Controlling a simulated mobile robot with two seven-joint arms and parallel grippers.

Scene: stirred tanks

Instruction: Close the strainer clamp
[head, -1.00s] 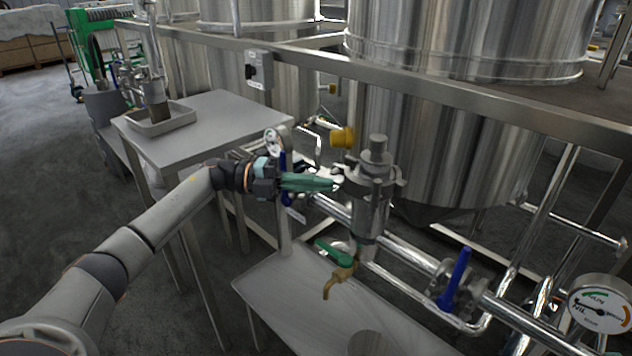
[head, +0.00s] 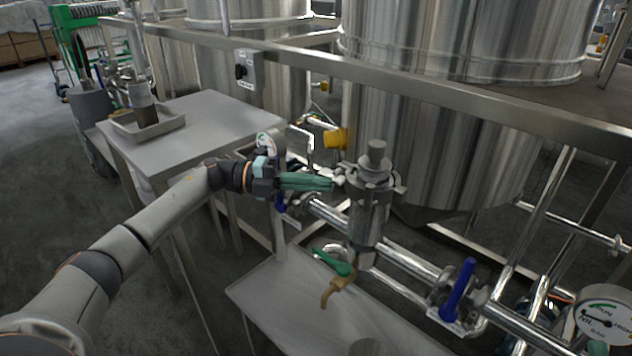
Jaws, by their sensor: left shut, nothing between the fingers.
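The strainer (head: 368,218) is an upright steel cylinder on the pipe, right of the picture's middle, with a knobbed lid on top. Its clamp (head: 378,187) is a steel band around the neck just below the lid, with lugs sticking out at both sides. Whether the clamp is fully closed I cannot tell. My left gripper (head: 331,184) has green fingers, shut and empty, pointing right. The fingertips are close to the clamp's left lug; whether they touch it I cannot tell. My right gripper is not in view.
A brass tap with a green handle (head: 333,261) sits below the strainer over a low steel table (head: 270,296). A blue-handled valve (head: 457,290) and a gauge (head: 600,318) are to the right. A yellow knob (head: 337,138) and a steel tank (head: 450,150) stand behind.

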